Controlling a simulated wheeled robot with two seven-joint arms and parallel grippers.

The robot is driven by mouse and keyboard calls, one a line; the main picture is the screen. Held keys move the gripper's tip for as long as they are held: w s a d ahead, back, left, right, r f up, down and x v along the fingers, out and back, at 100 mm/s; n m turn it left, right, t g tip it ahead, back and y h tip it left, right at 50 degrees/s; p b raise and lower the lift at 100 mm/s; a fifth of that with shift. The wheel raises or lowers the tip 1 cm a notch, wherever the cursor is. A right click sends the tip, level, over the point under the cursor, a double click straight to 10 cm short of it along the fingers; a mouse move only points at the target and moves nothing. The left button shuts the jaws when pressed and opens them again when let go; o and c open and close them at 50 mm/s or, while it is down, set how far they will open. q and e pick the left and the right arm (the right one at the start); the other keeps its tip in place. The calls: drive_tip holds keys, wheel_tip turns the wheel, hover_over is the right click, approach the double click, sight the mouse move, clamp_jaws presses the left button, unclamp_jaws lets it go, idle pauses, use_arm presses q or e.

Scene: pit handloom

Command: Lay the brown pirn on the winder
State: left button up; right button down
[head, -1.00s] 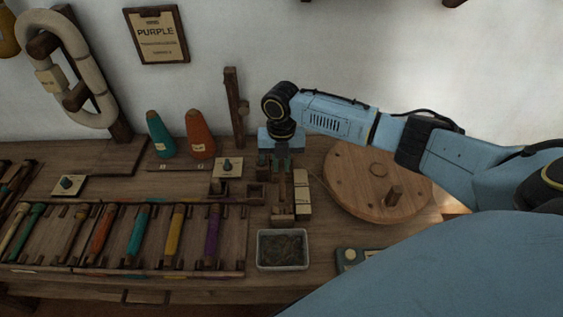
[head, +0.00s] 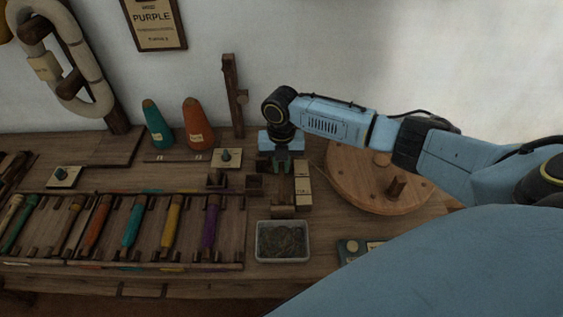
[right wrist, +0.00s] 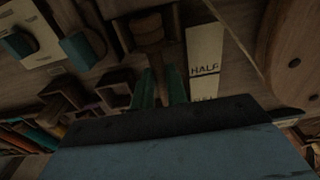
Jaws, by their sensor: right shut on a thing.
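My right gripper (head: 282,167) reaches in from the right and points down over the winder's wooden cradle (head: 283,207). It is shut on a brown wooden piece that looks like the brown pirn (right wrist: 149,35). In the right wrist view the green fingertips (right wrist: 161,88) close around its near end, and it extends forward between dark wooden parts. Whether it touches the cradle is hard to tell. The winder's large round wheel (head: 350,180) with a peg handle lies to the right. My left gripper is not in view.
A pale strip marked HALF (right wrist: 205,50) stands just right of the held piece. A rack (head: 243,240) of coloured pirns is at left, a metal tray (head: 283,241) in front. Orange (head: 198,125) and teal (head: 157,126) cones stand behind. A knob plate (head: 226,158) is left of the gripper.

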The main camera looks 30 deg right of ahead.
idle(0.3)
drive_tip(key=c, duration=1)
unclamp_jaws()
